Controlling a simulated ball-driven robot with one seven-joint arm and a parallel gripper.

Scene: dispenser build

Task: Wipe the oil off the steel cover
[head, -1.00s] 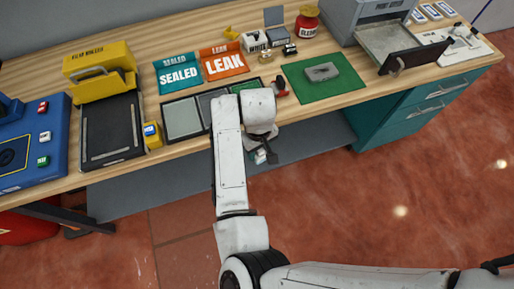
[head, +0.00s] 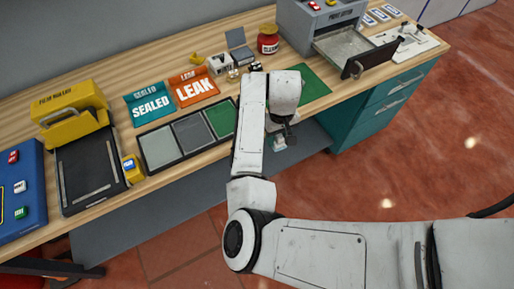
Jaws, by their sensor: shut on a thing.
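My gripper (head: 283,135) hangs in front of the bench's front edge, below the green mat (head: 316,84). It is shut on a small pale item (head: 279,144), partly hidden by the fingers, so I cannot tell exactly what it is. The steel cover is not visible now. My white wrist blocks the left and middle of the mat, where a grey metal plate lay in the earlier view. I cannot see any oil.

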